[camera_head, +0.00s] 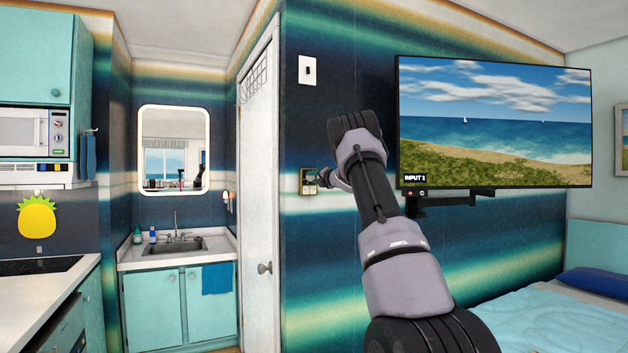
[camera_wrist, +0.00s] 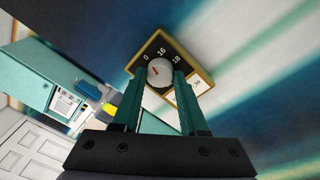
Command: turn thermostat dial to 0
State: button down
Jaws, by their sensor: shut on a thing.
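The thermostat (camera_head: 308,188) is a small box on the striped wall, left of the TV and below a light switch. In the wrist view its dark face (camera_wrist: 152,49) has a tan frame and the numbers 0, 16 and 18. Its round white dial (camera_wrist: 160,72) carries a short red mark near the middle. My gripper (camera_wrist: 163,77) has its two green fingers on either side of the dial, shut on it. In the head view my gripper (camera_head: 318,177) reaches the thermostat and partly hides it; the dial is too small to read there.
A wall-mounted TV (camera_head: 495,122) on a bracket is right of my arm. A white light switch (camera_head: 308,70) is above the thermostat. A white door (camera_head: 260,200) is to the left, and a bed (camera_head: 560,310) is at lower right.

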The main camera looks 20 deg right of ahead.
jog(key=shift+f+n, duration=0.1)
jog(key=shift+n, duration=1.7)
jog(key=shift+c, duration=2.2)
grip_release()
jog(key=shift+s+d, duration=0.15)
jog(key=shift+s, duration=0.4)
jog(key=s+d, duration=0.1)
jog(key=s, duration=0.8)
jog(key=shift+s+r, duration=0.3)
jog(key=shift+s, duration=0.05)
jog(key=shift+d, duration=0.1)
